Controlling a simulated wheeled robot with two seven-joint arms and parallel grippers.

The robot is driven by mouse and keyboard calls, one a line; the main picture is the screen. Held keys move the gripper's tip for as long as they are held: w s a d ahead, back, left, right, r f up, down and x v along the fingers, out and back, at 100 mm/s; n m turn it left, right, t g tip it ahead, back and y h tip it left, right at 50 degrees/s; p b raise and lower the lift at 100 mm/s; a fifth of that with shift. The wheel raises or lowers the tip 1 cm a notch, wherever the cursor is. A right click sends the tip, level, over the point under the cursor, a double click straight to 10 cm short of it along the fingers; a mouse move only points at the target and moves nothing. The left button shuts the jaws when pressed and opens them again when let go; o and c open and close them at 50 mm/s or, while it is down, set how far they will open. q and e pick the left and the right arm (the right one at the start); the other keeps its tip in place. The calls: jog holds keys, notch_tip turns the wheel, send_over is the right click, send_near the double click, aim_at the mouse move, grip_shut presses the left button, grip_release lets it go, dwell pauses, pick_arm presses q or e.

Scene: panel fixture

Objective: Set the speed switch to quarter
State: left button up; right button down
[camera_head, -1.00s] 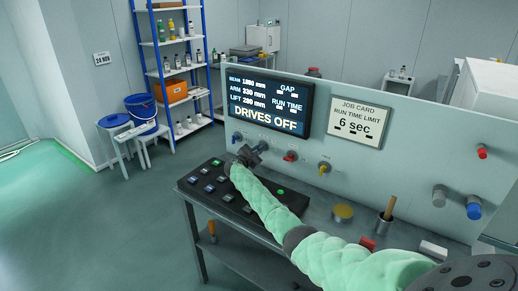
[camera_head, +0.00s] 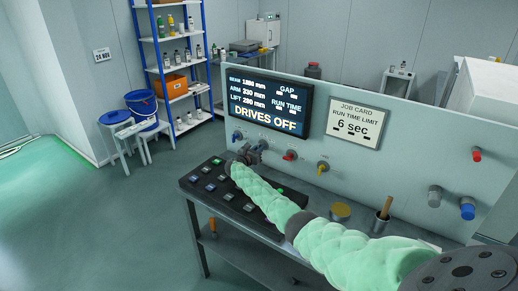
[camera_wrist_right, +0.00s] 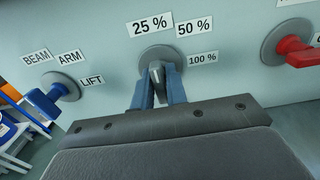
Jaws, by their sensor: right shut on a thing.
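The speed switch (camera_wrist_right: 157,68) is a grey round dial with a dark grip on the panel, seen in the right wrist view. Labels 25 %, 50 % and 100 % run from above it round to its right. My right gripper (camera_wrist_right: 159,91) is shut on the grip, with one blue finger on each side. The grip looks near upright, its top end towards the 25 % label; its exact setting is hard to tell. In the head view my right gripper (camera_head: 250,153) is at the panel below the screen and hides most of the switch. My left gripper is not in view.
A blue switch (camera_wrist_right: 55,100) labelled BEAM, ARM, LIFT is left of the switch, and a red one (camera_wrist_right: 295,48) is right. The screen (camera_head: 269,105) reads DRIVES OFF. The job card (camera_head: 355,123) says 6 sec. A button board (camera_head: 222,188) lies below my arm.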

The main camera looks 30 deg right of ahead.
jog(key=shift+a+f, duration=0.1)
jog(key=shift+f, duration=0.1)
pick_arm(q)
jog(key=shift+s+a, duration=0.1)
pick_arm(e)
jog(key=c, duration=1.5)
grip_release()
jog(key=shift+r, duration=0.1)
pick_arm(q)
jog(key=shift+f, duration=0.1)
